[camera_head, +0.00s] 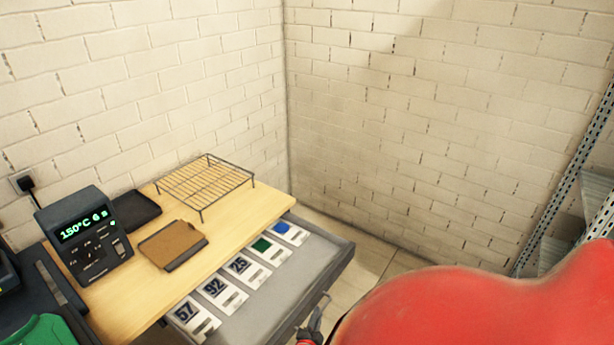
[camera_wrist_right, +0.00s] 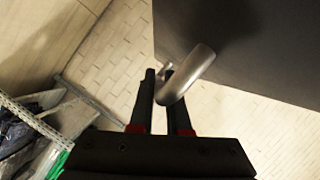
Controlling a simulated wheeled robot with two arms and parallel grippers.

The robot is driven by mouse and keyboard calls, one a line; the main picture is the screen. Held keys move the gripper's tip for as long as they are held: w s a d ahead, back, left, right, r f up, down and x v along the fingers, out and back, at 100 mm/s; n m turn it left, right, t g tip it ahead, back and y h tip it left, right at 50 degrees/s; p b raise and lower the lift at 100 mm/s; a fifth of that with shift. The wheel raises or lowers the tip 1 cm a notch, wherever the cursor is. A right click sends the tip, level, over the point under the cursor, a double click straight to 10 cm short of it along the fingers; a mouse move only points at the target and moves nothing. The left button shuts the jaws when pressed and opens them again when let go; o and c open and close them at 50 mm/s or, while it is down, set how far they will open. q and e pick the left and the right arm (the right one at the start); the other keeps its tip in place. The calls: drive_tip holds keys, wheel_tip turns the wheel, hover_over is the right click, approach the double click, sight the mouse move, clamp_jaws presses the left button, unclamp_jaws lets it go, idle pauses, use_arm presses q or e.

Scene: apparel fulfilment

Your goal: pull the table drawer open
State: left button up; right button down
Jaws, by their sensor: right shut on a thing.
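The table drawer (camera_head: 262,310) is pulled out from under the wooden tabletop (camera_head: 255,208). My right gripper (camera_head: 318,318) is at the drawer's front, partly hidden by my red arm. In the right wrist view my right gripper (camera_wrist_right: 162,92) is shut on the metal drawer handle (camera_wrist_right: 188,76), which curves out from the dark drawer front (camera_wrist_right: 255,45). My left gripper is not in view.
A control box (camera_head: 85,235) reading 150°C, a wire rack (camera_head: 205,182), a brown pad (camera_head: 172,244) and a dark tray (camera_head: 134,209) stand on the tabletop. A green garment (camera_head: 42,332) lies at lower left. Metal shelving (camera_head: 575,160) stands at right. Brick walls close the corner.

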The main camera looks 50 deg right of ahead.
drive_tip(key=shift+s, duration=0.45)
drive_tip(key=c, duration=0.9)
unclamp_jaws()
drive_tip(key=b+v, duration=0.2)
drive_tip(key=v, duration=1.5)
drive_tip(key=shift+a, duration=0.15)
